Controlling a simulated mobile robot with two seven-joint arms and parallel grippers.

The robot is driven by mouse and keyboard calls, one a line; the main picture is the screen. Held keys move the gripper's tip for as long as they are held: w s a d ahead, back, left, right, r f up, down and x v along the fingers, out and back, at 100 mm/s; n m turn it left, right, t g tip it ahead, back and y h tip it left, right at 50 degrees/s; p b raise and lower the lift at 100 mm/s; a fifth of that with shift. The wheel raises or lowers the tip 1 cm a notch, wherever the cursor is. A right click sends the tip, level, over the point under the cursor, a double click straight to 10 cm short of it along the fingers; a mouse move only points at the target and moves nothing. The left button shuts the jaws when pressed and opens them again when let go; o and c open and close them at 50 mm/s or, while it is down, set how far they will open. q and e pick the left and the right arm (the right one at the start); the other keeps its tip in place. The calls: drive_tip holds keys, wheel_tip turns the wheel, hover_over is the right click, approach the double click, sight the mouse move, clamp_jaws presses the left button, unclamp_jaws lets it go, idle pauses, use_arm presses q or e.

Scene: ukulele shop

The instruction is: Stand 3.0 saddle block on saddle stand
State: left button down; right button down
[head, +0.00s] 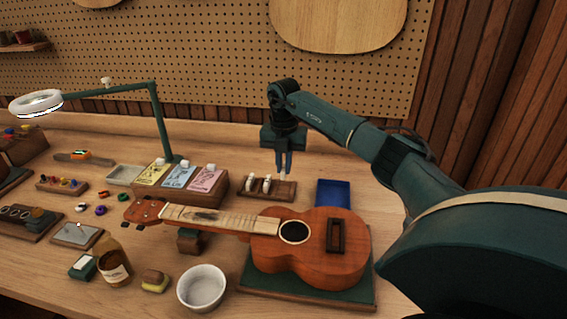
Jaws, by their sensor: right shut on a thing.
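The saddle stand (275,196) is a small dark wooden rack on the bench, behind the ukulele's body. White saddle blocks (252,182) stand in its left part. My right gripper (284,171) points straight down over the right part of the stand. It is shut on a small pale saddle block (284,180), of which only the lower part shows below the fingertips. I cannot tell whether this block touches the stand, and no size marking can be read. My left gripper is not in view.
A ukulele (310,255) lies in front of the stand on a green-topped work board (258,286). A blue tray (334,192) is right of the stand. A wooden box with coloured packets (205,180) is to its left. A lamp (155,120) stands behind. A white bowl (202,288) is in front.

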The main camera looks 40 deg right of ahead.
sight(284, 179)
wheel_tip(284, 179, down, 2)
drive_tip(key=shift+f+b, duration=0.1)
drive_tip(key=shift+b, duration=0.6)
drive_tip(key=shift+f+b, duration=0.35)
drive_tip(key=shift+b, duration=0.05)
drive_tip(key=shift+f, duration=0.25)
drive_tip(key=shift+f+b, duration=0.35)
drive_tip(key=shift+f, duration=0.45)
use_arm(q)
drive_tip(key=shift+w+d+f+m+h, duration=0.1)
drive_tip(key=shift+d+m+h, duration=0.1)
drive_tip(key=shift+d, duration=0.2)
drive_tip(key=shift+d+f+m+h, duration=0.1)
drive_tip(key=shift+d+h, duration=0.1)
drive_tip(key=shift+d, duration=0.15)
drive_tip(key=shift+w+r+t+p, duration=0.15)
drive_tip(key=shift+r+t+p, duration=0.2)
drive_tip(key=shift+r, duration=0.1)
use_arm(e)
drive_tip(key=c, duration=1.4)
unclamp_jaws()
drive_tip(key=shift+c, duration=0.2)
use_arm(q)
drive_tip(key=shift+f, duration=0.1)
use_arm(e)
drive_tip(key=shift+o, duration=0.5)
